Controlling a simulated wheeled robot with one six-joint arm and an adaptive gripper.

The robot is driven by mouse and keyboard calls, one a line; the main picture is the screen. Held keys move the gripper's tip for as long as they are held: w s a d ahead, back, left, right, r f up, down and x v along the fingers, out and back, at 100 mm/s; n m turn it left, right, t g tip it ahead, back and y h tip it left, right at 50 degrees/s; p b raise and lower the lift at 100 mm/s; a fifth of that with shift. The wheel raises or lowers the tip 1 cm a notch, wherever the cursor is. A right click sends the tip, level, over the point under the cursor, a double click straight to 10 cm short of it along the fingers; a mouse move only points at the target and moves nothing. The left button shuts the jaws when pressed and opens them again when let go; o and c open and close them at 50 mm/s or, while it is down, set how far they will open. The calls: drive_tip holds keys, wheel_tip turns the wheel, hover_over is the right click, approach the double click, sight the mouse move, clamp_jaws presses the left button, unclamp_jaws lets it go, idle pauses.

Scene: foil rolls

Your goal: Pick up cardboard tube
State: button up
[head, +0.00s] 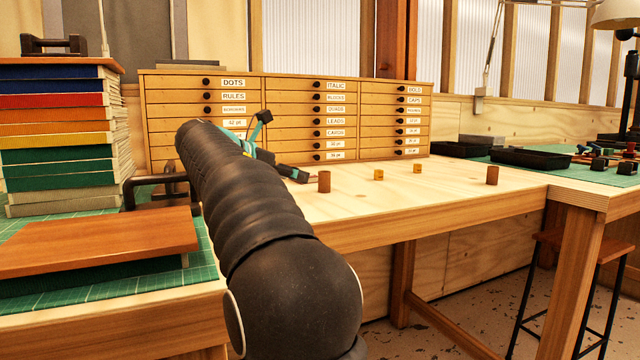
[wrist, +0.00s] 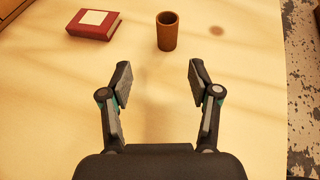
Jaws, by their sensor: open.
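A brown cardboard tube (wrist: 167,32) stands upright on the pale wooden table in the wrist view, with its open end facing up. It also shows in the head view (head: 324,181), just right of my gripper (head: 296,174). In the wrist view my gripper (wrist: 157,80) is open and empty. The tube is ahead of the fingertips, roughly in line with the gap between them and not touching either finger. A second, similar brown tube (head: 492,175) stands farther right on the table in the head view. My arm hides part of the tabletop there.
A red book (wrist: 93,24) with a pale label lies left of the tube. Two small yellowish cylinders (head: 378,174) (head: 417,168) stand between the brown tubes. A labelled drawer cabinet (head: 290,118) backs the table. A book stack (head: 56,135) stands left. The table's edge borders speckled floor (wrist: 305,80).

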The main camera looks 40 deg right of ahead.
sight(320, 181)
drive_tip(key=x, duration=0.5)
drive_tip(key=shift+s+d, duration=0.1)
drive_tip(key=shift+d, duration=0.2)
drive_tip(key=shift+s+r+b+x, duration=0.1)
drive_tip(key=shift+s+b+x, duration=0.1)
drive_tip(key=shift+x, duration=1.1)
drive_tip(key=shift+s+r+b+x, duration=0.1)
drive_tip(key=shift+r+b+x, duration=0.1)
drive_tip(key=shift+x, duration=1.1)
drive_tip(key=c, duration=0.9)
